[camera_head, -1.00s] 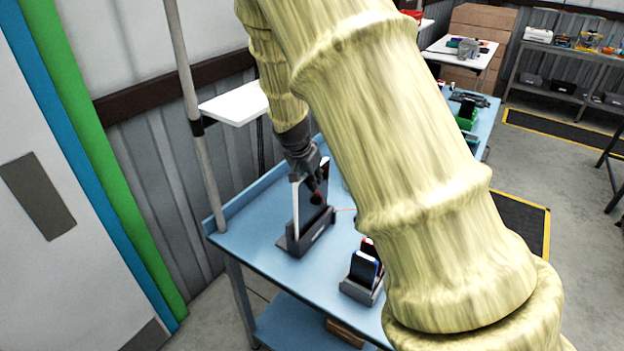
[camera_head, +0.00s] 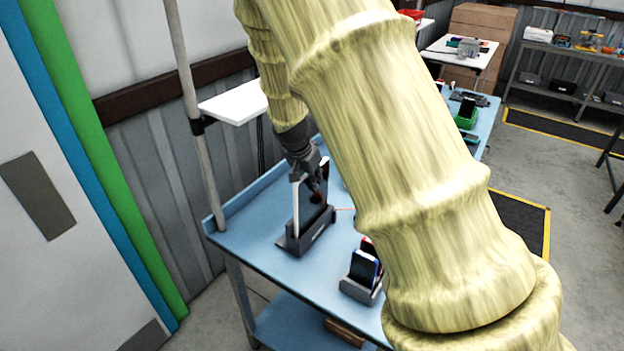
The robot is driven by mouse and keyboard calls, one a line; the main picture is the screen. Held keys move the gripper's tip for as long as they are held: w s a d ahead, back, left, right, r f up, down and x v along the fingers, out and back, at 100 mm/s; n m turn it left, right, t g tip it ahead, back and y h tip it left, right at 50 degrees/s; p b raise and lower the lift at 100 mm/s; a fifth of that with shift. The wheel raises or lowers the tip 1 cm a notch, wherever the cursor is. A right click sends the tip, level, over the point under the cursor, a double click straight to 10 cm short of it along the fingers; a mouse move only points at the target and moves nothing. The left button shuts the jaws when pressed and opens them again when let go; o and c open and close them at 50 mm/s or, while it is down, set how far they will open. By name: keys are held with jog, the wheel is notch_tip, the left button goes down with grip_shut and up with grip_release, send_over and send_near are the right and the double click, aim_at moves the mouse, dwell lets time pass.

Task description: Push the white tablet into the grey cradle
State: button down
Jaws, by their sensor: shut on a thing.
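The white tablet (camera_head: 296,208) stands on edge in the grey cradle (camera_head: 302,243) near the left end of the blue table. Only its thin white edge and part of its dark face show. My gripper (camera_head: 316,192) is at the tablet's upper right side, with its fingers low over the cradle. The fingers are small and dark here, and what lies between them is partly hidden. I cannot tell whether the tablet sits fully at the bottom of the cradle.
A second grey holder (camera_head: 357,291) with dark devices stands at the table's front. The blue table (camera_head: 262,254) is bare to the cradle's left. A pole (camera_head: 187,90) with a white shelf (camera_head: 236,104) rises at the left corner. My arm hides the table's middle.

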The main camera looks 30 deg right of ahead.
jog(key=shift+s+f, duration=0.1)
jog(key=shift+f, duration=0.05)
jog(key=c, duration=1)
grip_release()
jog(key=shift+r+p, duration=1.65)
jog(key=shift+r, duration=1.95)
